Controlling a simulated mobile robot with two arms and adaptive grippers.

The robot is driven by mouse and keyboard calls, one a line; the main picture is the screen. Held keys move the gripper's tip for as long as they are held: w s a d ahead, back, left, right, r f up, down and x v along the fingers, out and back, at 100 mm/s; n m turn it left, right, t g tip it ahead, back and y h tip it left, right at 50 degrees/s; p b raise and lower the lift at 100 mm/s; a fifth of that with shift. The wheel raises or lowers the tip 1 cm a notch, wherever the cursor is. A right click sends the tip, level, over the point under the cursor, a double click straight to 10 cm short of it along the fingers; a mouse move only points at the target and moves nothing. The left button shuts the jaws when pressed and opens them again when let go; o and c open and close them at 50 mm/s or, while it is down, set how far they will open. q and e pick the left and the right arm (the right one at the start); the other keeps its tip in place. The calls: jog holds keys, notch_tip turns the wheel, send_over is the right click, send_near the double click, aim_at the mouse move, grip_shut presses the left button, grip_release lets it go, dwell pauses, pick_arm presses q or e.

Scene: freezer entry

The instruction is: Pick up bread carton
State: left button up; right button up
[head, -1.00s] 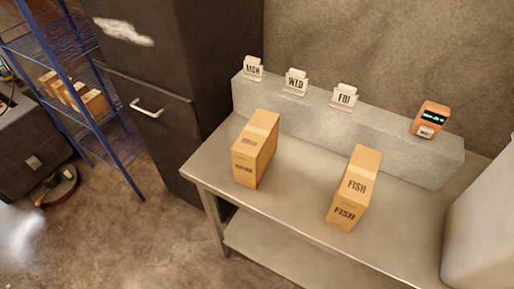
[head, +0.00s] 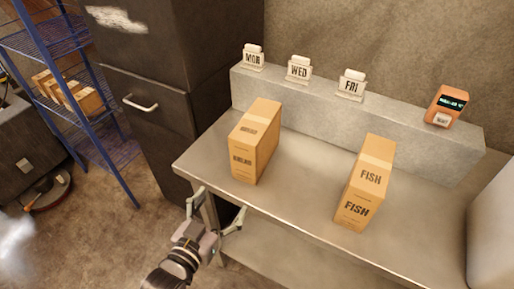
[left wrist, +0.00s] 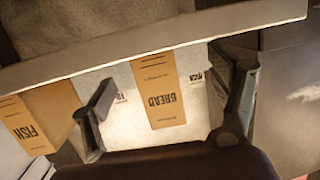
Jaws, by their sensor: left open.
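The bread carton (head: 256,142) is a tall tan box standing upright at the left of the metal table. Its label is too blurred to read in the head view. In the left wrist view, which looks upside down, BREAD is legible on the carton (left wrist: 158,88), which appears between my fingers but beyond them. My left gripper (head: 219,208) is open and empty, in front of the table's front edge and apart from the carton. Its two spread fingers also show in the left wrist view (left wrist: 168,102). My right gripper is not in view.
A fish carton (head: 366,186) stands to the right on the metal table (head: 300,195). A grey ledge (head: 320,105) behind holds MON, WED and FRI cards and an orange device (head: 446,104). A dark freezer door (head: 150,75) and blue rack (head: 85,110) are at left.

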pick_arm(q)
jog(key=t+h, duration=0.1)
jog(key=t, duration=0.1)
send_near(242, 153)
jog(key=p+x, duration=0.1)
jog(key=x, duration=0.9)
jog(key=shift+w+p, duration=0.25)
jog(key=shift+p, duration=0.05)
jog(key=p+x, duration=0.1)
jog(key=x, duration=0.4)
jog(key=shift+w+d+f, duration=0.15)
jog(key=shift+w+d, duration=0.15)
jog(key=shift+w, duration=0.05)
jog(key=shift+s, duration=0.1)
jog(key=shift+c, duration=0.4)
jog(key=c, duration=1.7)
jog(key=shift+r, duration=0.2)
jog(key=shift+c, duration=0.2)
